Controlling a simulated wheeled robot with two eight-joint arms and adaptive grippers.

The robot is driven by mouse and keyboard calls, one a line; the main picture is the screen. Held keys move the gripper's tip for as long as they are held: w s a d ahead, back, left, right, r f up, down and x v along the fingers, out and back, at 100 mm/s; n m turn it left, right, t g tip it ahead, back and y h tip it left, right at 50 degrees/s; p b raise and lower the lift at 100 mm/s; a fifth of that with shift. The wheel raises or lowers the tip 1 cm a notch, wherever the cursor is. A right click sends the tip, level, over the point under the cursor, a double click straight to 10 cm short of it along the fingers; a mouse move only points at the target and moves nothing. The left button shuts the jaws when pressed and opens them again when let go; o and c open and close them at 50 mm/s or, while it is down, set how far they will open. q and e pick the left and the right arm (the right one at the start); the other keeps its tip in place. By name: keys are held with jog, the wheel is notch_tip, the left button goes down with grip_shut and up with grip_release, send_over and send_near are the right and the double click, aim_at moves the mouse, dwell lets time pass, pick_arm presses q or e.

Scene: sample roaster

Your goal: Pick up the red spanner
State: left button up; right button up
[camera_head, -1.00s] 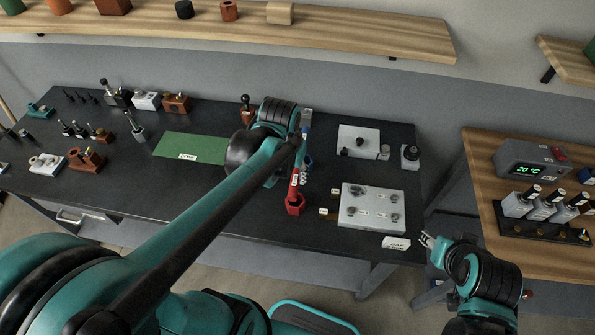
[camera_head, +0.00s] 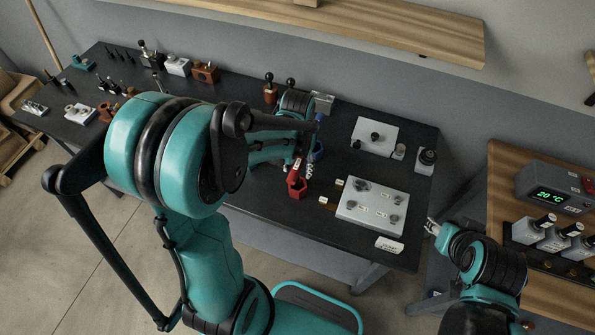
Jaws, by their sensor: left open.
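The red spanner (camera_head: 297,182) lies on the dark workbench, left of the grey plate with knobs. Its ring-like end faces the front edge, and its far part is partly hidden by my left gripper. My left gripper (camera_head: 301,162) is open, low over the far part of the red spanner. I cannot tell whether it touches it. My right gripper (camera_head: 432,226) is off the bench's front right corner, away from the spanner, and too small to judge its jaws.
A blue tool (camera_head: 318,152) lies close to the right of my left gripper, partly hidden. The grey plate (camera_head: 372,207) and a second plate (camera_head: 375,135) stand to the right. Several small blocks stand at the back left. A wooden table (camera_head: 505,170) is at the right.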

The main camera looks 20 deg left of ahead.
pick_arm(q)
jog(key=shift+f, duration=0.1)
jog(key=shift+c, duration=0.3)
grip_shut()
